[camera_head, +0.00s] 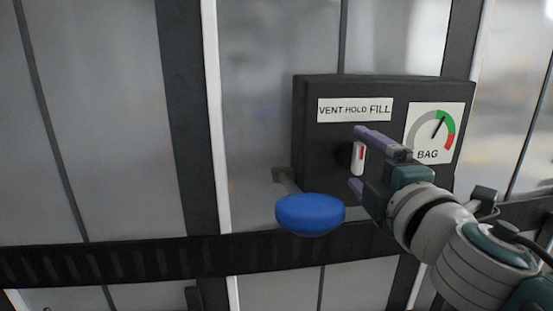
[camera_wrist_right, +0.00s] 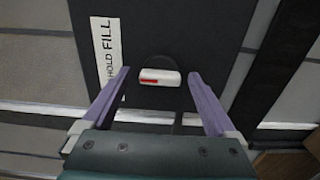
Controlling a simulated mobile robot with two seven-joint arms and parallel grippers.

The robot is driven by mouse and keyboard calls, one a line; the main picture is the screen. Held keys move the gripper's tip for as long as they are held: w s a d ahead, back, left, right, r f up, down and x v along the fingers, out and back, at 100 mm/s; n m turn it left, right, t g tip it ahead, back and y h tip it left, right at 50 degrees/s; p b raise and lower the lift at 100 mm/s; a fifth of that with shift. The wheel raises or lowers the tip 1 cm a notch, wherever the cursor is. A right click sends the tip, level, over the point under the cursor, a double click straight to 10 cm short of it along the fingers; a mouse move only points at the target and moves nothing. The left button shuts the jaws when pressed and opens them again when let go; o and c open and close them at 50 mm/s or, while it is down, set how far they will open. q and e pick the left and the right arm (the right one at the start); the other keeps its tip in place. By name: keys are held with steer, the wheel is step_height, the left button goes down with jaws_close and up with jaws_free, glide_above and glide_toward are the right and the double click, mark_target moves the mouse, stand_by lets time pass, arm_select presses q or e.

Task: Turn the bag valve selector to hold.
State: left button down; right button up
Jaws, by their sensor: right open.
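The bag valve selector (camera_head: 359,157) is a small white knob with a red mark on the dark valve box (camera_head: 310,150). A label (camera_head: 354,110) above it reads VENT HOLD FILL. In the head view the knob stands about upright, its red mark near the top. My right gripper (camera_head: 361,160) is open, its two purple fingers above and below the knob. In the right wrist view the selector (camera_wrist_right: 160,77) lies between and just beyond the open fingertips (camera_wrist_right: 157,73), with gaps at both sides. Contact does not show. My left gripper is not in view.
A BAG gauge (camera_head: 433,133) with green and red bands sits right of the selector, its needle near the green. A blue round knob (camera_head: 310,214) juts out below left of the box. A dark rail (camera_head: 120,262) crosses below, in front of grey panels.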

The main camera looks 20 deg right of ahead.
steer(key=b+v, duration=0.2)
steer(key=v, duration=0.8)
steer(key=shift+w, duration=0.1)
